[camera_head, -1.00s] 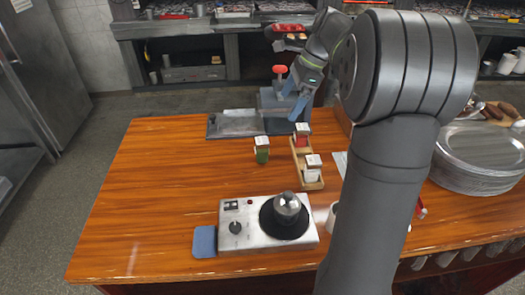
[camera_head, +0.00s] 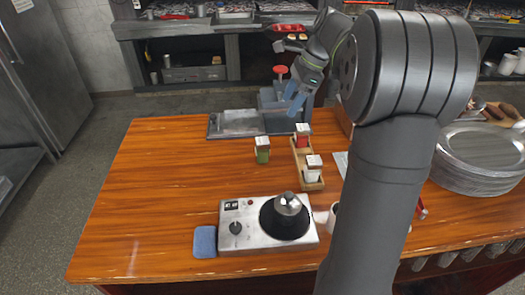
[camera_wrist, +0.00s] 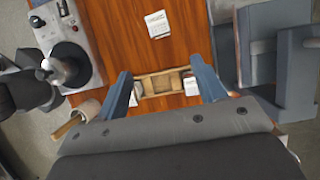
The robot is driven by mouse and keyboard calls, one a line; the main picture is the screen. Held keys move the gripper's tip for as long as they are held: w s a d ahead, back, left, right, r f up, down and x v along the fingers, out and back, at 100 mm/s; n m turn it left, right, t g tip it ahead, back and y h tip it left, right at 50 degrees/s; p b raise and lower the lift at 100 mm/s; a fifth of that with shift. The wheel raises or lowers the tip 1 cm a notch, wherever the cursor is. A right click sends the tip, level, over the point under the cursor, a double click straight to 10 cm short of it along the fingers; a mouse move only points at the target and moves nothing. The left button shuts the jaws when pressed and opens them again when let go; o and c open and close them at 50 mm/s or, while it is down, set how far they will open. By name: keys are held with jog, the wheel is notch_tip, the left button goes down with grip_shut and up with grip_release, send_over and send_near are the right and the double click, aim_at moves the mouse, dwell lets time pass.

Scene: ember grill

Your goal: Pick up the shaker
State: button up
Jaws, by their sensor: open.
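A shaker with a white top and green body (camera_head: 262,150) stands upright on the wooden table, left of a small wooden rack (camera_head: 307,180). A red shaker (camera_head: 302,136) and a white-grey shaker (camera_head: 312,173) stand in the rack. My gripper (camera_head: 295,97) is open and empty, above the far part of the table and apart from the shakers. In the wrist view, the loose shaker (camera_wrist: 158,25) shows ahead of my gripper (camera_wrist: 162,70), with the rack (camera_wrist: 162,84) between the fingers in the picture. Which shaker the task means is not shown.
A burner unit with a metal pot (camera_head: 288,204) is at the front, beside a blue sponge (camera_head: 205,241). Stacked plates (camera_head: 482,150) are at the right. The table's left side is clear.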

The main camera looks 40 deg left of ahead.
jog(key=n, duration=0.2)
jog(key=n+t+h, duration=0.3)
jog(key=n, duration=1.4)
send_over(263, 150)
jog(key=w+a, duration=0.2)
jog(key=f, duration=1.2)
jog(key=shift+d+f, duration=0.2)
jog(key=shift+f, duration=0.1)
jog(key=shift+s+f, duration=0.15)
jog(key=shift+f, duration=1.2)
jog(key=shift+s+f, duration=0.1)
jog(key=shift+f, duration=1.2)
jog(key=c, duration=1.1)
jog(key=shift+r, duration=0.1)
